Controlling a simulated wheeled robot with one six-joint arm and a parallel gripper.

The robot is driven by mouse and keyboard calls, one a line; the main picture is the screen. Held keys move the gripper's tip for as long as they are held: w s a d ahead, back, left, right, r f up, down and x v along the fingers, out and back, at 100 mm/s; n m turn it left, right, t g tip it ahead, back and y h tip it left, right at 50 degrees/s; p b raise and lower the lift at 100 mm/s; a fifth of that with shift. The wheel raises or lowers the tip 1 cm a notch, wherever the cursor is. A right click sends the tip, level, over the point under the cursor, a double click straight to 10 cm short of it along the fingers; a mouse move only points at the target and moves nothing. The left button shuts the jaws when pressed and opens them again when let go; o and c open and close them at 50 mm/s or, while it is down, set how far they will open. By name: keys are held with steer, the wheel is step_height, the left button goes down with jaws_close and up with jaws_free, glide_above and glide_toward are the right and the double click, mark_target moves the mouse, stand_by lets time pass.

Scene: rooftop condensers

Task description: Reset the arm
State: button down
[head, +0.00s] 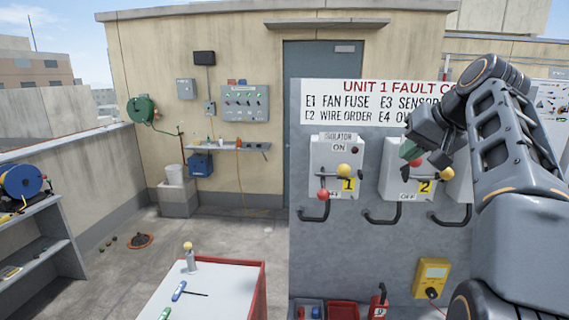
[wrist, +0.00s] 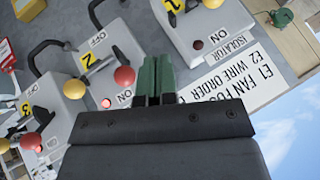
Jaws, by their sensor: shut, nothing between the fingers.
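My gripper (head: 410,150) is raised at the right of the head view, in front of the grey switch panel (head: 345,245). Its green fingertips are near the top of the second isolator box (head: 396,181). In the wrist view, my gripper (wrist: 154,80) has its green fingers together with nothing held. The fingers overlap the panel in that view, and I cannot tell how far apart they are from it. The arm is bent and covers the right part of the panel.
The first isolator (head: 325,152) has a yellow knob (head: 343,171) and a red knob (head: 322,195). A yellow meter (head: 431,278) and a red extinguisher (head: 378,303) are low on the panel. A red-edged table (head: 225,285) stands left of it. Floor is open further left.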

step_height(320, 180, down, 14)
steer(key=m+g+h, duration=0.2)
steer(key=s+a+f+n+h, duration=0.1)
steer(key=s+a+f+n, duration=0.4)
steer(key=s+a+f, duration=0.8)
step_height(320, 180, down, 4)
steer(key=shift+s+a+f+n+g, duration=0.2)
steer(key=shift+s+a+n+g, duration=0.15)
steer(key=shift+s, duration=0.9)
